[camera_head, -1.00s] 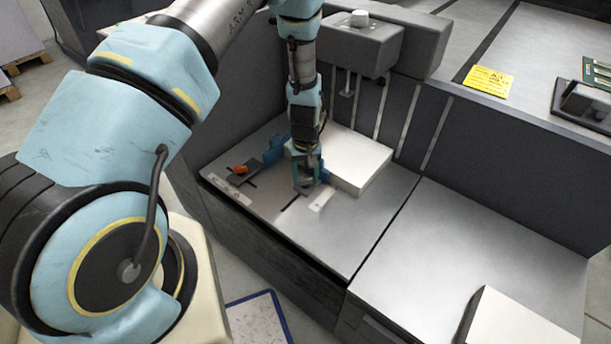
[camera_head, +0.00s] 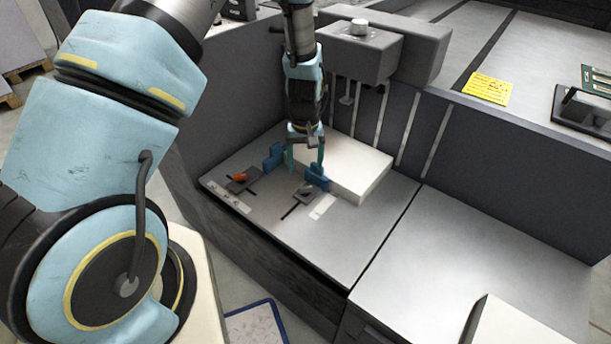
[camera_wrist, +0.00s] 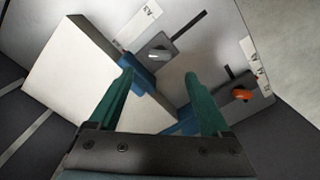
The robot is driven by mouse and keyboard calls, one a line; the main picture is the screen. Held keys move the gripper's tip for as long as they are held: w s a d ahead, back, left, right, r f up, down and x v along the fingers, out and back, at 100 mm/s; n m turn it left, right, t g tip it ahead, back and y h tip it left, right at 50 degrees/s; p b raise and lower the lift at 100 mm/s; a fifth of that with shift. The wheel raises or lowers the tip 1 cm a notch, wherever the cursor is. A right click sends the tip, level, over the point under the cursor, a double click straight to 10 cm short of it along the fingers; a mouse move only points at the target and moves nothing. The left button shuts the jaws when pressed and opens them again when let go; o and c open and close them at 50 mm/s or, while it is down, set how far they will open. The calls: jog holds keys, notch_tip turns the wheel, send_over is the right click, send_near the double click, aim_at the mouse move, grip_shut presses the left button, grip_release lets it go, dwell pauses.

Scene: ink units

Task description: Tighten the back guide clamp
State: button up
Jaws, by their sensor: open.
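Two guide clamps sit on the grey feed table, and I cannot tell from their labels which is the back one. One has an orange lever (camera_head: 238,177), also in the wrist view (camera_wrist: 242,95). The other has a grey lever (camera_head: 306,189), also in the wrist view (camera_wrist: 158,53). Each clamp's plate adjoins a blue guide, (camera_head: 273,157) and (camera_head: 317,178), beside a white paper stack (camera_head: 350,165). My gripper (camera_head: 305,166) has teal fingers, spread and empty, above the table between the two guides. The fingers also show apart in the wrist view (camera_wrist: 159,80).
A grey overhanging unit (camera_head: 360,48) with a white knob stands behind the stack. A dark panel with light strips borders the table's back. The right-hand table surface (camera_head: 450,240) is mostly clear, with a white block (camera_head: 510,325) at its front.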

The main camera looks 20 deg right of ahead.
jog(key=shift+r, duration=1.2)
